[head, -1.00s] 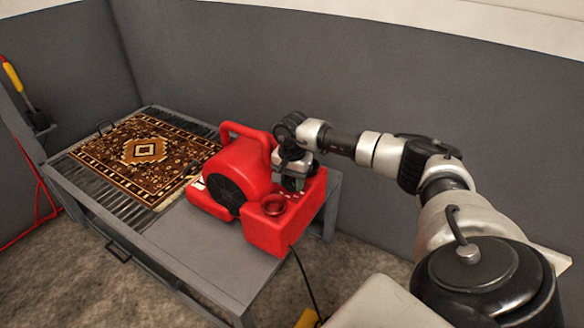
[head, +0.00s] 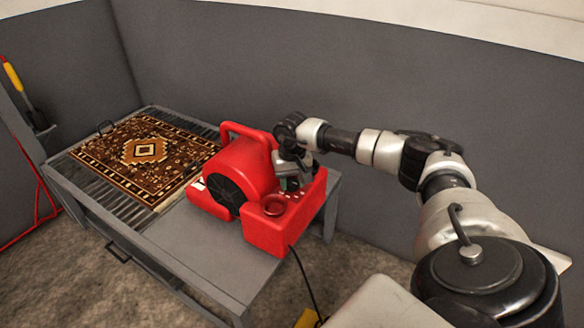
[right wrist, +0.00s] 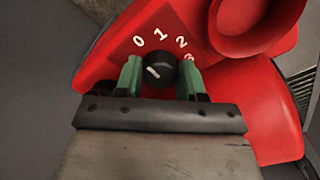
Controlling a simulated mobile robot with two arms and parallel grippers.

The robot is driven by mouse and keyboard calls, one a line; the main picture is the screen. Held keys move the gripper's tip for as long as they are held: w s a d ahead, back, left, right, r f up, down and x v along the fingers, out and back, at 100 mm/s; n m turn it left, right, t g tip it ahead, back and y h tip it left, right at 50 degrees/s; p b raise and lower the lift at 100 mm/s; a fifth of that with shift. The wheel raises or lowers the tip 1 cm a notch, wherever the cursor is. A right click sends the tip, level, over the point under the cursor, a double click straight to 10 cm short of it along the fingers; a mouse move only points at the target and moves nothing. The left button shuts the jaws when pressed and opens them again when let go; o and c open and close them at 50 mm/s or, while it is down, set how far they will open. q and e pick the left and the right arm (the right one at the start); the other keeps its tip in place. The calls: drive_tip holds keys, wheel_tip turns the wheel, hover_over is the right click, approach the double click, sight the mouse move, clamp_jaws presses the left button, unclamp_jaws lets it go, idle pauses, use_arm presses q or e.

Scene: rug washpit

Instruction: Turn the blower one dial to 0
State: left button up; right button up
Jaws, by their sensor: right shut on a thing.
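The red blower (head: 240,175) stands on the grey table. Its black dial (right wrist: 161,71) shows in the right wrist view, on a red panel with white numbers 0, 1, 2 and 3 around its far side. A short slanted white mark lies on the left part of the knob; I cannot tell exactly which number it points to. My right gripper (right wrist: 160,77) has its green fingers on both sides of the dial and is shut on it. In the head view this gripper (head: 291,181) hides the dial. My left gripper is not in view.
A patterned rug (head: 145,152) lies on the slatted part of the table (head: 215,262), left of the blower. A red cup-shaped part (head: 274,205) sits close to my right gripper. A dark cord (head: 304,280) hangs down in front. The grey wall (head: 330,70) is behind.

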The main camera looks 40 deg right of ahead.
sight(292, 182)
idle(0.4)
drive_tip(key=o, duration=0.9)
drive_tip(key=shift+r, duration=0.2)
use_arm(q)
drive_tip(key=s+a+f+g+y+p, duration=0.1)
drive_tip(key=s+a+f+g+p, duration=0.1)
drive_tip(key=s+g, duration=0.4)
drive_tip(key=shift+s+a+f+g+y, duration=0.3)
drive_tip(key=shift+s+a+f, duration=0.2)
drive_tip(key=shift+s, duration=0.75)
use_arm(e)
drive_tip(key=shift+r, duration=5.2)
